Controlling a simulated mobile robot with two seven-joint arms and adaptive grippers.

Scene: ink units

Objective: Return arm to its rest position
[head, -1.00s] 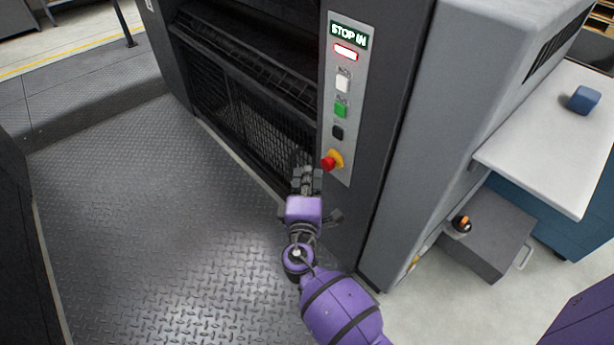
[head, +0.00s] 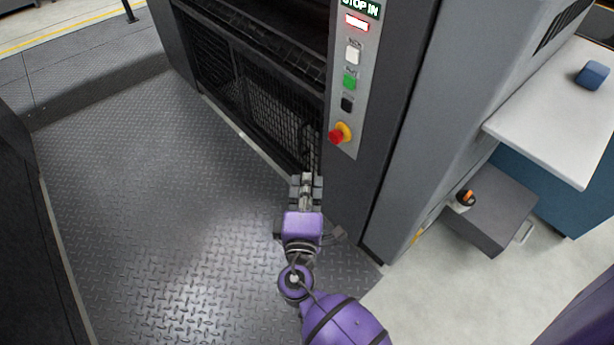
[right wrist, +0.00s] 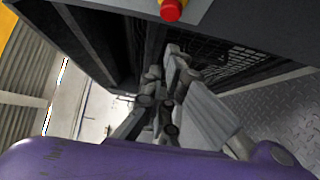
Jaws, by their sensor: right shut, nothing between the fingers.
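My purple right arm (head: 345,325) comes in from the bottom of the head view. Its right gripper (head: 307,178) is shut and empty, below and left of the machine's control panel (head: 345,113). It is apart from the red stop button (head: 337,135) with its yellow collar. In the right wrist view the gripper fingers (right wrist: 178,62) show together, and the red button (right wrist: 171,10) is at the top edge. My left gripper is not in view.
The panel also has a white button (head: 353,54), a green button (head: 350,81) and a black button (head: 347,104). A grey box (head: 490,215) and a white table (head: 560,120) stand at the right. The diamond-plate floor (head: 150,200) at the left is clear.

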